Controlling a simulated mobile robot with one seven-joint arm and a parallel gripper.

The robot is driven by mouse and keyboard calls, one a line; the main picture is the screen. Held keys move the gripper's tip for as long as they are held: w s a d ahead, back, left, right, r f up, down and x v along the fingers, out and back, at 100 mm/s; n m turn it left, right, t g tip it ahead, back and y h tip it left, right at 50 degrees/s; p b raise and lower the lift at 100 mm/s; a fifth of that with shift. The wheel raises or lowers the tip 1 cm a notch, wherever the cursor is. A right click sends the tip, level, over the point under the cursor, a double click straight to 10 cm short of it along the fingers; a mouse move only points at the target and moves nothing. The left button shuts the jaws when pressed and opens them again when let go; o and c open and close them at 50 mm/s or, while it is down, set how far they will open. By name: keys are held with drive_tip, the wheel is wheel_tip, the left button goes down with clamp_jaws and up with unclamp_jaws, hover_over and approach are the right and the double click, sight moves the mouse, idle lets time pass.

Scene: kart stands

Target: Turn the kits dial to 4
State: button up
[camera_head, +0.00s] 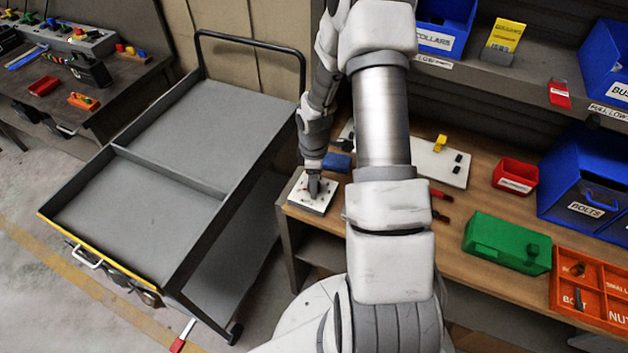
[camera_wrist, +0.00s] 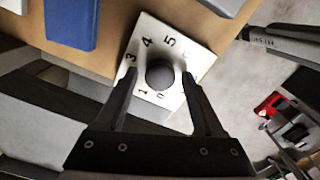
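The kits dial is a white square plate (camera_wrist: 182,118) with a round dark knob (camera_wrist: 160,75) at its middle. Black numbers ring the knob; 0, 1, 3, 4 and 5 can be read, and a 6 is partly hidden by a finger. I cannot see which number the knob points at. In the head view the plate (camera_head: 322,204) lies on the bench's left front corner, with my gripper (camera_head: 314,192) pointing down over it. In the wrist view my gripper (camera_wrist: 159,70) is open, with one finger on each side of the knob and gaps showing between.
A blue block (camera_wrist: 72,22) lies close to the dial. A grey cart (camera_head: 185,165) stands left of the bench (camera_head: 465,228). A green box (camera_head: 505,242), a red bin (camera_head: 515,176) and an orange tray (camera_head: 592,287) are farther right on the bench.

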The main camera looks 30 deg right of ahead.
clamp_jaws()
